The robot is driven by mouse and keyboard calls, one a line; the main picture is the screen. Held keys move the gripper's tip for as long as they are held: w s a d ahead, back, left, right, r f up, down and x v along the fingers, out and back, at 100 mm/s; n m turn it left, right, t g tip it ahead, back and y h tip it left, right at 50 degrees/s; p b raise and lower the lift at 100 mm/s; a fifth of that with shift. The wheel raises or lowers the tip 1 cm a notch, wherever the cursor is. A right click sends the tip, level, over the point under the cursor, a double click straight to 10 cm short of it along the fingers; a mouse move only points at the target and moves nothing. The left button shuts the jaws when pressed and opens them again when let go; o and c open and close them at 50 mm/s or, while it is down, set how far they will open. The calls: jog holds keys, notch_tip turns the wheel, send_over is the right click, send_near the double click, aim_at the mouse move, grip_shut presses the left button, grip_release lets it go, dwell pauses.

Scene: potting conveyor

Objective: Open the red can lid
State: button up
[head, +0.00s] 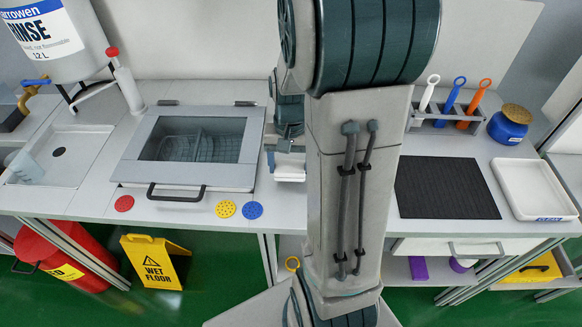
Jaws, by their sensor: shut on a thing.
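The red can (45,250) stands on the green floor at the lower left, partly under the counter. It has a yellow label, and a dark handle or pedal shows at its left. The counter edge and a table leg cover part of it; I cannot tell its lid apart or see whether it is open. My gripper (290,147) is above the counter, right of the glass-topped basin and far from the can. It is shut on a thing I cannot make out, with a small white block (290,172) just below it. My arm hides part of this area.
A yellow wet-floor sign (155,262) stands right of the can. The glass-topped basin (185,182), sink (75,140) and rinse tank (50,40) occupy the left counter. A black mat (445,188), white tray (535,190) and tool rack (440,125) are at right.

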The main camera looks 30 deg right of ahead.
jog(key=shift+f, duration=1.1)
jog(key=shift+f, duration=0.15)
jog(key=o, duration=0.8)
